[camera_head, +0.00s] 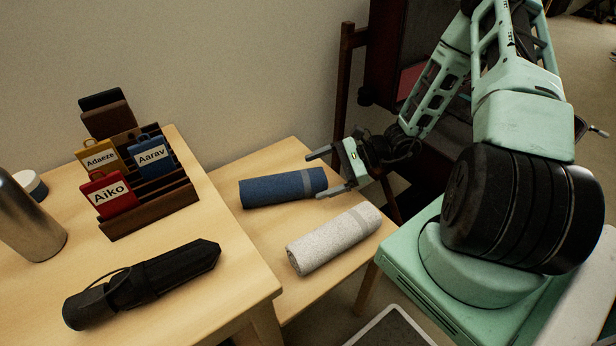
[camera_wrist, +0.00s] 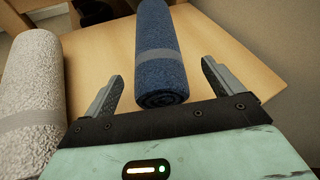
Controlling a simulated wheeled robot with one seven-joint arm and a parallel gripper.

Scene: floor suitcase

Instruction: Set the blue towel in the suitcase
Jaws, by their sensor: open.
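The blue towel (camera_head: 272,189) is rolled up with a grey band and lies on the lower wooden table, toward the wall. My gripper (camera_head: 319,174) is open and empty at the towel's right end, by the banded part. In the wrist view the blue towel (camera_wrist: 161,50) extends away from between the two spread fingers of my gripper (camera_wrist: 160,85), its near end close to the palm. Whether a finger touches it I cannot tell. No suitcase can be made out for certain; a pale-edged dark thing (camera_head: 392,328) at the bottom of the head view is cut off.
A rolled white towel (camera_head: 333,240) lies beside the blue one. The higher table at left (camera_head: 230,282) holds a black umbrella (camera_head: 145,283), a wooden rack (camera_head: 160,206) with name-tagged items, and a metal bottle (camera_head: 30,222). The wall stands behind the tables.

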